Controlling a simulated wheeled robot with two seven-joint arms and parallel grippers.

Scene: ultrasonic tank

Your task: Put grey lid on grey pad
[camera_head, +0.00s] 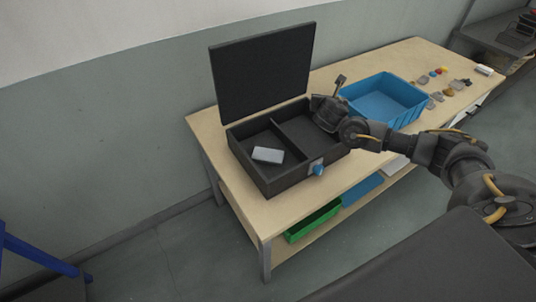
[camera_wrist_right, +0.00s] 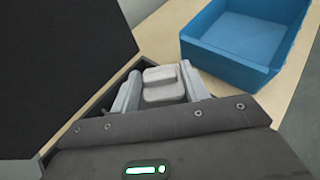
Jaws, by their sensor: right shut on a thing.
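A dark tank (camera_head: 290,182) stands on the wooden table with its large dark cover raised at the back. It has two compartments side by side. A pale grey block (camera_head: 268,155) lies in the left compartment; it may be the grey pad, but I cannot tell. My right gripper (camera_head: 327,113) is over the tank's right compartment, at its back right. In the right wrist view it is shut on a pale grey stepped piece (camera_wrist_right: 164,85), apparently the grey lid. The head view hides this piece. My left gripper is out of view.
A blue bin (camera_head: 404,118) stands right of the tank, close to my right arm. Several small items lie beyond it. A blue knob (camera_head: 318,169) is on the tank's front. A green tray (camera_head: 313,220) sits on the lower shelf.

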